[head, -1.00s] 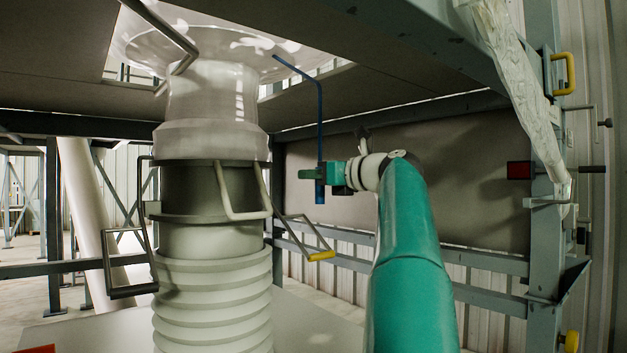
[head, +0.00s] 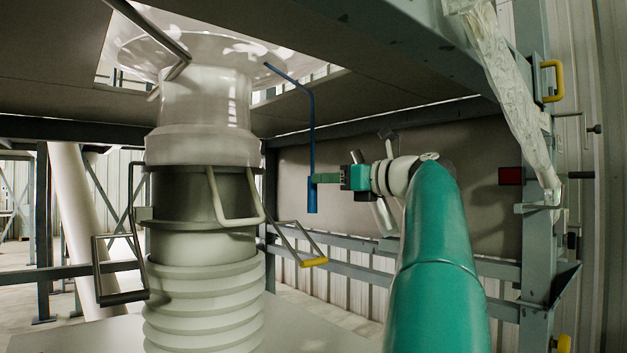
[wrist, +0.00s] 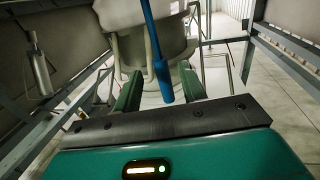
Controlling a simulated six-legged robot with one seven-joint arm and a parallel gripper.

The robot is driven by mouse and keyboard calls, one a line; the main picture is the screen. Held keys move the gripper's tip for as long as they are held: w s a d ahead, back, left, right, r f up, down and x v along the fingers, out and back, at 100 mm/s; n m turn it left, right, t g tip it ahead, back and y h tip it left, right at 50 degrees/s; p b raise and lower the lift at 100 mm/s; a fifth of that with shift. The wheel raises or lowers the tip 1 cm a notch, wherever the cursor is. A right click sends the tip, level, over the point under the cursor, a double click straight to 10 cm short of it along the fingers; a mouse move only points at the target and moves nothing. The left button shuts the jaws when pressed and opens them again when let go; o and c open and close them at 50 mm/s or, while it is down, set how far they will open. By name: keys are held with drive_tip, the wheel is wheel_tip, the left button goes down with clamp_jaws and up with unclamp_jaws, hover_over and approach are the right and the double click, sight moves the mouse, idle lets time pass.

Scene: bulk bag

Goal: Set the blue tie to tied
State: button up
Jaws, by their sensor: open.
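The blue tie (head: 312,140) is a thin bent blue rod. It slants down from beside the clear bag spout (head: 200,95), then hangs straight to a thicker blue grip at its lower end. My gripper (head: 314,179) is level with that grip, on its right side, with its fingertips at or very near it. In the wrist view, the tie (wrist: 155,40) runs down between the two green fingers of my gripper (wrist: 160,72), which are apart with space on both sides. I cannot tell whether either finger touches it.
A ribbed white sleeve (head: 205,305) with a dark collar stands left of the tie. A yellow-ended bent handle (head: 314,262) sticks out below the tie. A steel post (head: 537,240) with a red block (head: 510,176) stands at the right. A dark beam crosses overhead.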

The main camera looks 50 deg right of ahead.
drive_tip(key=s, duration=0.6)
drive_tip(key=shift+s+d, duration=0.3)
drive_tip(key=shift+s, duration=0.05)
drive_tip(key=shift+w+a+f, duration=0.1)
